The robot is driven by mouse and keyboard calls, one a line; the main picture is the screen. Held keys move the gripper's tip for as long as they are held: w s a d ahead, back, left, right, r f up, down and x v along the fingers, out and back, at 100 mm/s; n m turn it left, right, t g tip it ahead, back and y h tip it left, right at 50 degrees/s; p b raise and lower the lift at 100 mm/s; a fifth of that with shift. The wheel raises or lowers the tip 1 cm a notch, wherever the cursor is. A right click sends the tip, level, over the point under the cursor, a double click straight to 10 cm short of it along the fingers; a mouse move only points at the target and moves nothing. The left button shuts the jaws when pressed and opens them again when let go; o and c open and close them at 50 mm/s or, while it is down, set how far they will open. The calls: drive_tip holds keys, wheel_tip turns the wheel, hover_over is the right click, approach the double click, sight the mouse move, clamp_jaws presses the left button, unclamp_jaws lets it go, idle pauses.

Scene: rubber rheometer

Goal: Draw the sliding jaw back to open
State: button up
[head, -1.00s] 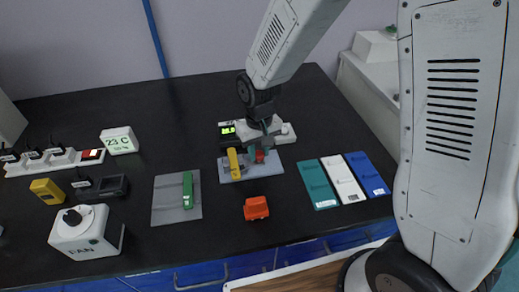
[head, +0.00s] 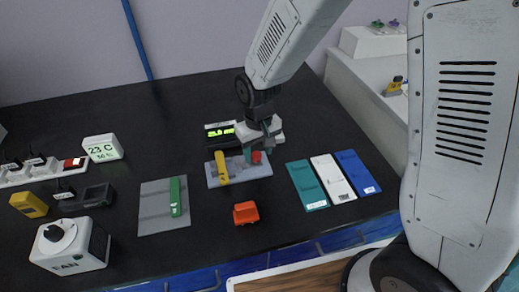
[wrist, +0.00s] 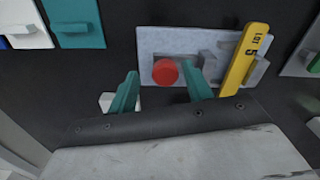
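A grey fixture plate (head: 258,171) lies on the black bench and shows from above in the wrist view (wrist: 150,45). A round red knob (wrist: 165,72) stands at its near edge, in front of grey blocks that look like the jaw. A yellow bar marked LOT 5 (wrist: 243,62) lies across the plate beside these blocks. My gripper (wrist: 160,80) is open, its two teal fingers apart, with the red knob in the gap near the fingertips. I cannot tell whether the right finger touches the knob. In the head view my wrist partly hides the plate.
A display box (head: 221,134) stands behind the plate. An orange block (head: 246,212) lies in front. Teal (head: 307,186), white (head: 333,178) and blue (head: 357,172) panels lie to the right. A grey mat with a green bar (head: 175,197) lies to the left.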

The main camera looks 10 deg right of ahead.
sight(259, 154)
drive_tip(key=shift+a+r, duration=0.1)
wheel_tip(259, 154, up, 8)
drive_tip(key=shift+f, duration=0.15)
idle(0.5)
drive_tip(key=s+d+r+m, duration=0.1)
drive_tip(key=s+d+r, duration=0.6)
drive_tip(key=s, duration=0.4)
drive_tip(key=s+d+r+m+t, duration=0.1)
drive_tip(key=s+d+r+m, duration=0.1)
drive_tip(key=s+d+r, duration=0.6)
drive_tip(key=s+d, duration=0.1)
drive_tip(key=s, duration=0.2)
drive_tip(key=shift+r+m, duration=0.15)
drive_tip(key=shift+m, duration=0.15)
